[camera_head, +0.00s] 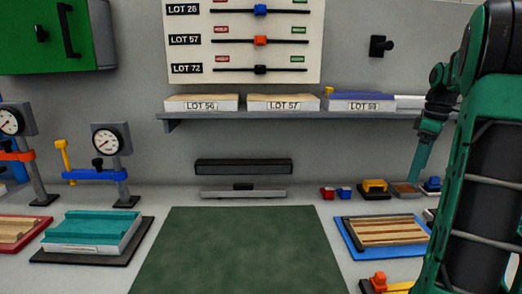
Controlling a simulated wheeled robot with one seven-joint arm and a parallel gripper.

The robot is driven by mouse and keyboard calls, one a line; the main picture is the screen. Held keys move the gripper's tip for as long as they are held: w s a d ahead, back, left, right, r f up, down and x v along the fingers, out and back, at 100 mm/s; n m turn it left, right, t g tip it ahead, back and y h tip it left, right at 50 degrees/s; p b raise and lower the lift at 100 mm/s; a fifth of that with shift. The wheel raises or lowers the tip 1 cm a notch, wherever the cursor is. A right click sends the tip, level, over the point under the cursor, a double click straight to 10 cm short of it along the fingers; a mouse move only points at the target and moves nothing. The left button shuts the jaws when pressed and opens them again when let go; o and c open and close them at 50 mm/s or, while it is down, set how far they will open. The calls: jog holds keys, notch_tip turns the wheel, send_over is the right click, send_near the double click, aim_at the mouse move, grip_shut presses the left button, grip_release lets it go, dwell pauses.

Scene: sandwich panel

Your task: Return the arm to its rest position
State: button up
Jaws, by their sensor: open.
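My green and black arm rises along the right edge, close to the camera. My gripper (414,178) shows small beyond it, pointing down, with its tip in front of the wall just above the small parts at the back right. It is open, and I see nothing held in it. It is seen nearly side-on, so the gap between its fingers is hard to make out. Part of the wrist is hidden behind the nearer arm links.
A green mat (240,250) lies clear in the middle. A blue tray (352,236) with a striped panel and several small parts stand on the right. A teal panel (92,230) and dial gauges (108,140) are left. A shelf (300,113) with labelled lots crosses the wall.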

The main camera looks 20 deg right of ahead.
jog(key=s+a+f+m, duration=0.2)
jog(key=s+a+m, duration=0.1)
jog(key=a, duration=0.5)
jog(key=s+a+f+m, duration=0.2)
jog(key=s+a+m, duration=0.15)
jog(key=a, duration=0.55)
jog(key=s+a+f+m, duration=0.5)
jog(key=s+a+f, duration=0.4)
jog(key=s, duration=0.3)
jog(key=shift+s+a+g, duration=0.3)
jog(key=shift+s+a, duration=0.05)
